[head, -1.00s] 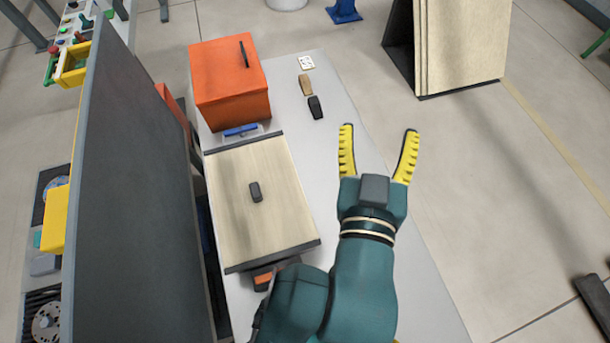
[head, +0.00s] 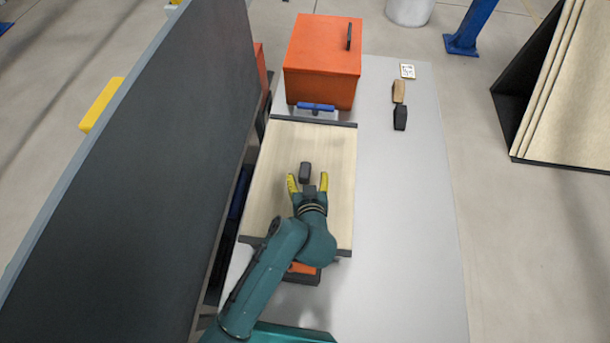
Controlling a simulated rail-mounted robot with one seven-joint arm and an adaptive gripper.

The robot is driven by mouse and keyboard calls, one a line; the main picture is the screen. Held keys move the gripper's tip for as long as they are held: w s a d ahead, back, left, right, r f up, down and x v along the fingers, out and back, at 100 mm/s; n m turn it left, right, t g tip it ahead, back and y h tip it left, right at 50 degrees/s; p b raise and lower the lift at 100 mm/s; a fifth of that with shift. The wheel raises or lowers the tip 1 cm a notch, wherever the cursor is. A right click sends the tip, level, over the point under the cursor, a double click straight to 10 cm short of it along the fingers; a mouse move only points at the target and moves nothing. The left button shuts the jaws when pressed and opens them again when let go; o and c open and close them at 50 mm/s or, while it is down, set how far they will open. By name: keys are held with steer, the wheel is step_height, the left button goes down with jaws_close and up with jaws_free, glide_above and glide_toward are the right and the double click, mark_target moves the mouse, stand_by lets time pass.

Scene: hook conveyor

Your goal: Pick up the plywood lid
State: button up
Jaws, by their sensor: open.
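The plywood lid (head: 270,169) is a pale wooden board with dark strips along its far and near edges. It lies flat on the grey table, left of the middle of the head view. A small dark handle (head: 305,172) stands near its centre. My gripper (head: 307,180) is open over the lid, with its yellow fingers pointing away toward the handle. The fingertips appear to be either side of the handle's near end. I cannot tell their height or whether they touch. My arm hides the lid's near middle part.
An orange box (head: 322,65) with a dark handle stands behind the lid, and a blue-handled item (head: 316,107) lies between them. A card (head: 407,71), a tan brush (head: 399,92) and a black object (head: 400,118) lie back right. A dark panel (head: 140,170) rises at left. The table's right side is clear.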

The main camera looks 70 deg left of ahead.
mark_target(305, 169)
steer(key=x, duration=0.5)
steer(key=shift+s+f, duration=0.2)
steer(key=shift+s, duration=0.1)
steer(key=shift+w+a+f, duration=0.15)
steer(key=shift+a+f, duration=0.05)
steer(key=shift+a, duration=0.1)
steer(key=shift+c, duration=0.4)
jaws_close()
steer(key=shift+r, duration=0.15)
